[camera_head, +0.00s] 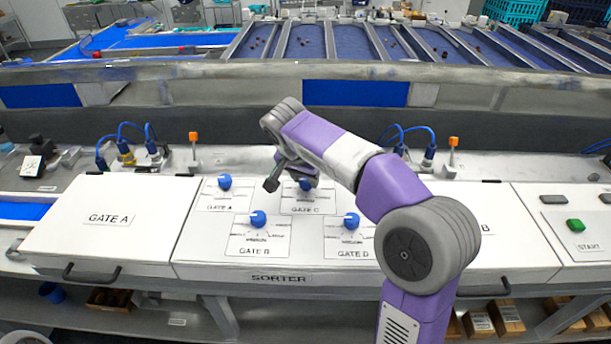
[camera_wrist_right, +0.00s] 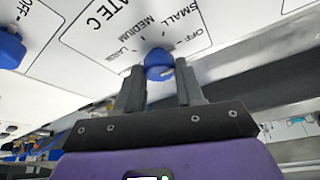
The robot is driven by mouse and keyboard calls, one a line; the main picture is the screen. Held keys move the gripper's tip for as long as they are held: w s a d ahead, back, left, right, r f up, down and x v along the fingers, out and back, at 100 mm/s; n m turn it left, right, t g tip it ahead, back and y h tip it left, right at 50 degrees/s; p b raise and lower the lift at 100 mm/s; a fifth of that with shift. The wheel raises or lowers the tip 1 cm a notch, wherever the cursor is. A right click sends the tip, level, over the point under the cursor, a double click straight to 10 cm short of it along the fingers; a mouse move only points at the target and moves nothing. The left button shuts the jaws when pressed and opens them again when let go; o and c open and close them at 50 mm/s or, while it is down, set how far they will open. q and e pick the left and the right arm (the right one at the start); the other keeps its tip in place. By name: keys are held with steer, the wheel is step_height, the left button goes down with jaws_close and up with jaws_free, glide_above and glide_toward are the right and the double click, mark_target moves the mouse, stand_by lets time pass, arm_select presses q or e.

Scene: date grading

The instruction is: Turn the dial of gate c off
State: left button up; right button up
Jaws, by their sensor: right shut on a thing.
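The blue dial of gate C (camera_head: 306,185) sits on the white sorter panel, partly hidden behind my right gripper (camera_head: 289,180). In the right wrist view, the fingers of my right gripper (camera_wrist_right: 161,85) are shut on this dial (camera_wrist_right: 157,58), one finger on each side. The printed words OFF, SMALL, MEDIUM and part of LARGE show around it, with the GATE C label beyond. Which mark the dial points to cannot be told. My left gripper is in neither view.
Blue dials of gate A (camera_head: 225,181), gate B (camera_head: 258,219) and gate D (camera_head: 351,221) stand close around. A green start button (camera_head: 575,225) is at the far right. Orange-topped levers (camera_head: 193,137) and blue cables stand behind the panel.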

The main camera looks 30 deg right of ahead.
steer(key=o, duration=1)
steer(key=shift+r, duration=0.15)
steer(key=v, duration=0.7)
steer(key=shift+s+r, duration=0.1)
steer(key=shift+r, duration=0.1)
